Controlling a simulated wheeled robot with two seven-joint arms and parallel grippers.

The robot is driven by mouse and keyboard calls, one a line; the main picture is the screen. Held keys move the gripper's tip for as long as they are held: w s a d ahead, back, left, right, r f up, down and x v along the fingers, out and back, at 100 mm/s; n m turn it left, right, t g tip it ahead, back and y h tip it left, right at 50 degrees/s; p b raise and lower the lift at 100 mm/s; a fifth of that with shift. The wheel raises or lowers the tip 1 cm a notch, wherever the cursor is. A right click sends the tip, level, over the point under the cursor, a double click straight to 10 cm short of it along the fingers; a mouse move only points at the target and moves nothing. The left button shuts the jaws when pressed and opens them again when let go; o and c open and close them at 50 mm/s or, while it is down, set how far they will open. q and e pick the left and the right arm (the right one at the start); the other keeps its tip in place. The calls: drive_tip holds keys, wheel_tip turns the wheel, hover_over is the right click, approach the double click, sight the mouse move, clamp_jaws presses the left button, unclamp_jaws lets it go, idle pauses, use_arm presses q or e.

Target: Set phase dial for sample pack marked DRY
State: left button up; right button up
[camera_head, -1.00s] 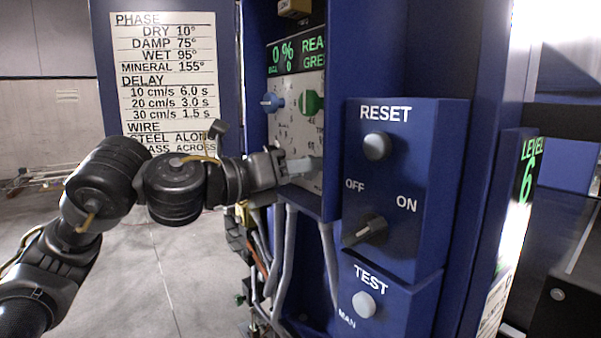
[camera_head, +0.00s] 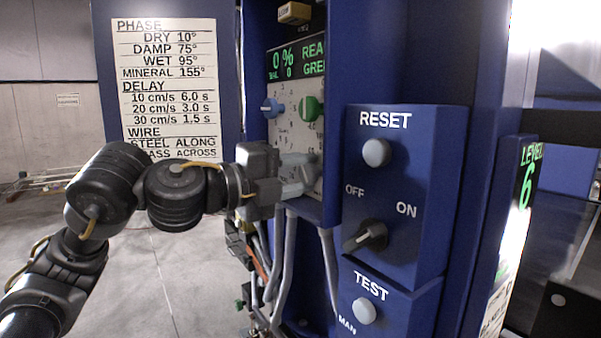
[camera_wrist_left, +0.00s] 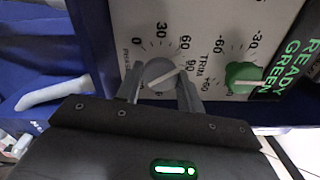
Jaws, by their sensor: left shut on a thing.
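The phase dial (camera_wrist_left: 160,75) is a grey round knob with a white line, beside the lettering PHASE and a degree scale. Its line slants toward the upper right in the left wrist view, around the 60 to 90 side. My left gripper (camera_wrist_left: 160,92) is shut on this dial, one finger on each side. In the head view my left gripper (camera_head: 305,168) reaches the lower part of the dial panel (camera_head: 285,138) and mostly hides the dial. The chart (camera_head: 170,85) reads DRY 10° under PHASE. My right gripper and the sample pack marking are not clearly seen.
A green dial (camera_head: 311,108) and a blue dial (camera_head: 273,107) sit above my left gripper. A blue control box (camera_head: 425,160) with RESET, OFF/ON and TEST juts out to the right. Grey cables (camera_head: 285,255) hang below the panel.

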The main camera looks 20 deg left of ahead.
use_arm(q)
drive_tip(key=n+p, duration=0.1)
drive_tip(key=n, duration=0.2)
drive_tip(key=shift+r+n, duration=0.1)
drive_tip(key=shift+n, duration=0.3)
drive_tip(key=n+p, duration=0.2)
drive_tip(key=n, duration=0.1)
drive_tip(key=shift+n, duration=0.3)
drive_tip(key=n+p, duration=0.5)
drive_tip(key=shift+p, duration=0.35)
drive_tip(key=n+p, duration=0.1)
drive_tip(key=n, duration=0.1)
drive_tip(key=shift+n, duration=0.3)
drive_tip(key=shift+n+p, duration=0.3)
drive_tip(key=shift+n, duration=0.6)
drive_tip(key=o, duration=1)
